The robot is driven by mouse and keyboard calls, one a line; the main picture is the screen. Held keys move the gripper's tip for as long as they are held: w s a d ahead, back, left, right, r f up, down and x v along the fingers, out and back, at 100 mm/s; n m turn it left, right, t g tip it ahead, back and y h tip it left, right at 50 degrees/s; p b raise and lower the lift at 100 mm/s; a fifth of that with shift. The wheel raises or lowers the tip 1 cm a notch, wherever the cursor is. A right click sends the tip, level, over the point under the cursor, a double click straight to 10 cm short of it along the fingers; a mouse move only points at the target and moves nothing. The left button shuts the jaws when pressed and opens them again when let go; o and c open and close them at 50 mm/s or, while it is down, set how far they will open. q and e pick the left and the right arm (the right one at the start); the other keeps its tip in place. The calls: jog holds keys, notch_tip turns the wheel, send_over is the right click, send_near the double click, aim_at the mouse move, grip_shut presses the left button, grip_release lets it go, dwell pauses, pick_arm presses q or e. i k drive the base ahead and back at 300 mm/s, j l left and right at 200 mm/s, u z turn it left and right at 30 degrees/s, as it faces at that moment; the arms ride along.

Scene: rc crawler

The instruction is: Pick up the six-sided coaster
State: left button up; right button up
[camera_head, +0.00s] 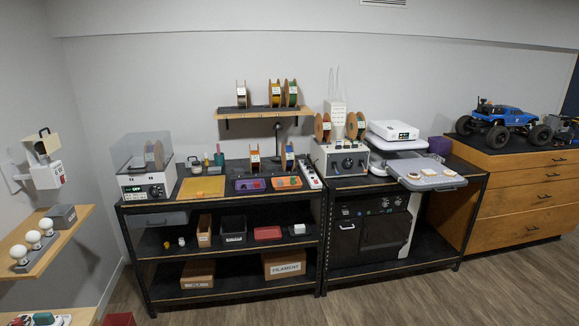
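A grey plate (412,186) sticks out at the front of a white printer-like machine on the right-hand bench. Several small pale flat pieces lie on it, among them a left piece (413,175), a middle piece (429,172) and a right piece (446,173). They are too small to tell which is the six-sided coaster. Neither of my grippers shows in the head view.
The white machine (393,131) stands behind the plate. A dark bench (215,176) to the left carries trays and spools. A wooden drawer cabinet (525,180) with a blue crawler (503,117) stands at the right. Wooden floor (400,297) in front is clear.

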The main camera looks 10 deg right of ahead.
aim_at(447, 172)
jog(key=i+l+z, duration=0.15)
jog(key=i+z, duration=0.25)
jog(key=i+j+z, duration=0.1)
jog(key=i+z, duration=0.3)
jog(key=i, duration=0.2)
jog(key=i+j+z, duration=0.2)
jog(key=i+z, duration=0.2)
jog(key=i+j+z, duration=0.4)
jog(key=i, duration=0.2)
jog(key=i+l+z, duration=0.2)
jog(key=i+z, duration=0.55)
jog(key=i, duration=0.2)
jog(key=i+z, duration=0.4)
jog(key=i+l+u, duration=0.15)
jog(key=i+u, duration=0.3)
jog(key=i+l+u, duration=0.9)
jog(key=j, duration=0.1)
